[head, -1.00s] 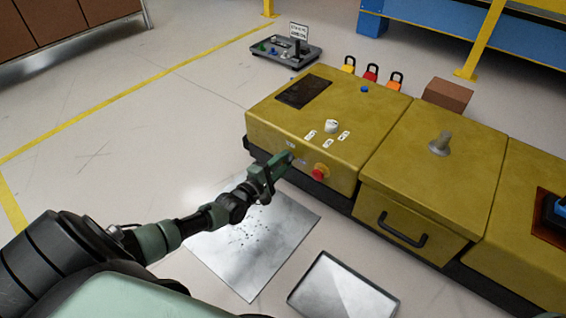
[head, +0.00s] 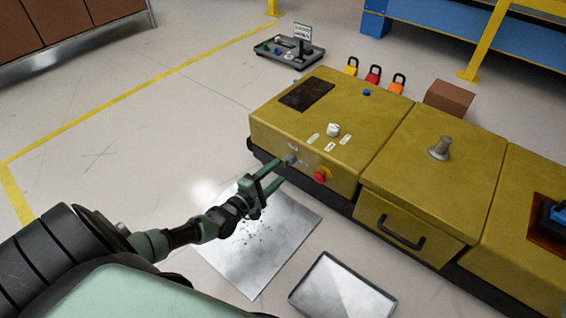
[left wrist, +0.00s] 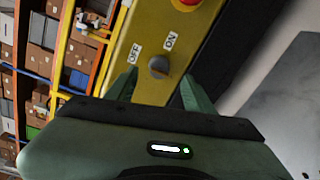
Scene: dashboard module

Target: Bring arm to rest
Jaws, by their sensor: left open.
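My left gripper (head: 271,181) is open and empty in front of the yellow dashboard module's (head: 310,148) front face. Its fingers point at a small grey knob (head: 291,159) on that face, with a visible gap between. In the left wrist view the grey knob (left wrist: 158,67) lies between and beyond the two open fingers (left wrist: 160,92), with OFF and ON labels beside it. A red button (head: 321,175) is to the right of the knob. My right gripper is not in view.
A silver sheet (head: 262,246) and a shallow tray (head: 340,290) lie on the floor before the module. A closed drawer with a black handle (head: 400,233) is to the right. Padlocks (head: 373,75) and a brown box (head: 449,97) are behind the module. Floor at left is clear.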

